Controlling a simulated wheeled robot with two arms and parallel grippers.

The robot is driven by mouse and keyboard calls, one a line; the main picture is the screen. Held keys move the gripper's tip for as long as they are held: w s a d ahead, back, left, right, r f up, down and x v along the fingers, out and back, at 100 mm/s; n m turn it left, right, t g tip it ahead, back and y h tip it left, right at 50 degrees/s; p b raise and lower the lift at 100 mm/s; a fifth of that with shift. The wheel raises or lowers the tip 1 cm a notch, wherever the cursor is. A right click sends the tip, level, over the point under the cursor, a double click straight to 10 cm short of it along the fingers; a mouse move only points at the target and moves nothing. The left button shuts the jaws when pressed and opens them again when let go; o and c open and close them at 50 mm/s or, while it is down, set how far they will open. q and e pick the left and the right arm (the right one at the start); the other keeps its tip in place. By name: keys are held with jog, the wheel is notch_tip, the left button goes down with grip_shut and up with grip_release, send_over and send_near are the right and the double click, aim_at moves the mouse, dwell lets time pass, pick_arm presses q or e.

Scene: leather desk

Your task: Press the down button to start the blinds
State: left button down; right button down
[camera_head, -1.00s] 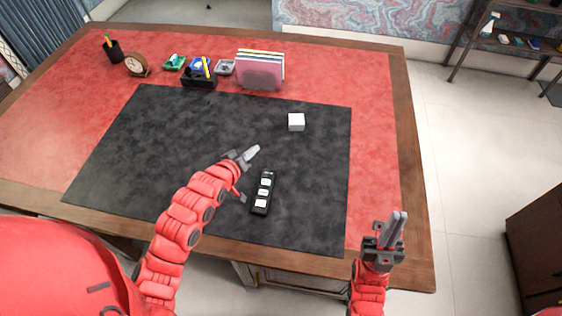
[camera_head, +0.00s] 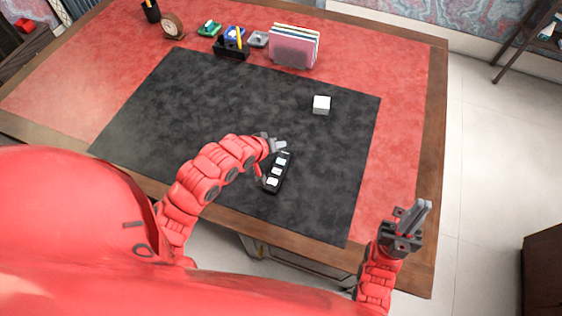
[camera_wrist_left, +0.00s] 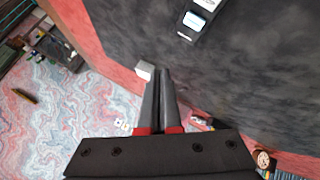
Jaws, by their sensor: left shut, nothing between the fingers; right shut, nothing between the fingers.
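A black remote (camera_head: 268,185) with several white buttons in a row lies on the dark desk mat near the desk's front edge. In the left wrist view part of the remote (camera_wrist_left: 187,29) shows at the top edge, with the rest cut off. My left gripper (camera_head: 284,146) is shut and empty, close to the far end of the remote. I cannot tell whether it touches it. In the left wrist view the left fingers (camera_wrist_left: 161,75) are together. My right gripper (camera_head: 425,208) is shut and empty near the desk's right front corner. The blinds are not identifiable in the current views.
A white cube (camera_head: 321,105) sits on the black mat (camera_head: 200,95) beyond the remote. Along the desk's back stand a file holder (camera_head: 291,50), a pen tray (camera_head: 231,49), a clock (camera_head: 172,25) and a pen cup (camera_head: 151,12). The mat's left part is clear.

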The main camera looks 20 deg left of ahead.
pick_arm(q)
jog(key=b, duration=0.5)
send_over(279, 165)
notch_tip(279, 165, down, 7)
jog(key=shift+f, duration=0.1)
jog(key=shift+d+f+b, duration=0.1)
jog(key=shift+f+b, duration=0.1)
jog(key=shift+b, duration=0.1)
dwell(1.4)
jog(key=shift+f, duration=0.4)
